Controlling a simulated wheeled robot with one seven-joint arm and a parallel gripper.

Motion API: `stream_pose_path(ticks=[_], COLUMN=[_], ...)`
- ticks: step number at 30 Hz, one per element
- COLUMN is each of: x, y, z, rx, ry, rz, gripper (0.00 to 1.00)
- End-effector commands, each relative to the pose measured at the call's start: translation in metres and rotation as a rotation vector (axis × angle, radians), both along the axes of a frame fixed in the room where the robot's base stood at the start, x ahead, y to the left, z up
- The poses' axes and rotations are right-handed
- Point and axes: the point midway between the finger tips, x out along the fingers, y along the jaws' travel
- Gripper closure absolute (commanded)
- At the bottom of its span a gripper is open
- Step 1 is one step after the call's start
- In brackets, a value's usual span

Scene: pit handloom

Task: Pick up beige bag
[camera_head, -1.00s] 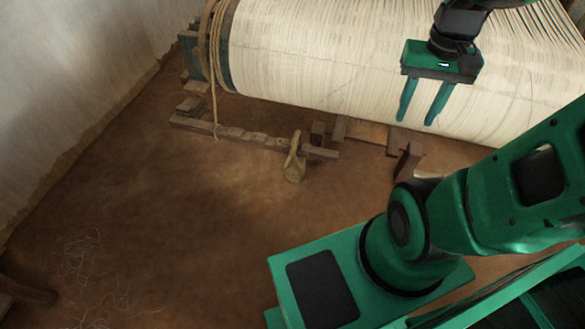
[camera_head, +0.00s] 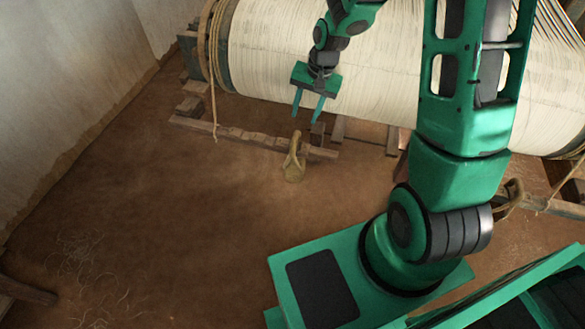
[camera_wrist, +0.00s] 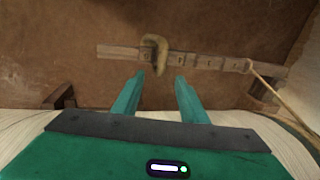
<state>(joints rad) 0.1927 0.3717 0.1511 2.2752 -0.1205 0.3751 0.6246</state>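The beige bag (camera_head: 294,168) stands on the brown earth floor in the head view, its narrow upper loop reaching up beside a low wooden rail. In the wrist view the bag (camera_wrist: 156,58) shows as a curved tan shape just beyond the fingertips, overlapping the rail in the picture. My gripper (camera_head: 307,119) is open and empty. In the head view it points down, above and slightly right of the bag, apart from it. In the wrist view my gripper (camera_wrist: 160,75) has its two green fingers spread with nothing between them.
The large roller of pale warp threads (camera_head: 270,55) lies behind my gripper. The notched wooden rail (camera_head: 240,134) runs along the floor next to the bag. A rope (camera_head: 214,100) hangs at the roller's left end. Open floor (camera_head: 170,210) lies left and front of the bag.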

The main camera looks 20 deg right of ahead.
Motion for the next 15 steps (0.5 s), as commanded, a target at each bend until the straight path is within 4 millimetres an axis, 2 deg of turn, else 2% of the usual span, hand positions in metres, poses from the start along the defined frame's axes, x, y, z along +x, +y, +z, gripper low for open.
stream_pose_path(ticks=[9, 15], x=[0.005, 0.006], y=[0.008, 0.01], z=[-0.041, -0.052], rx=[0.0, 0.0], ry=[0.003, 0.001], rz=[0.003, 0.002], gripper=[0.61, 0.61])
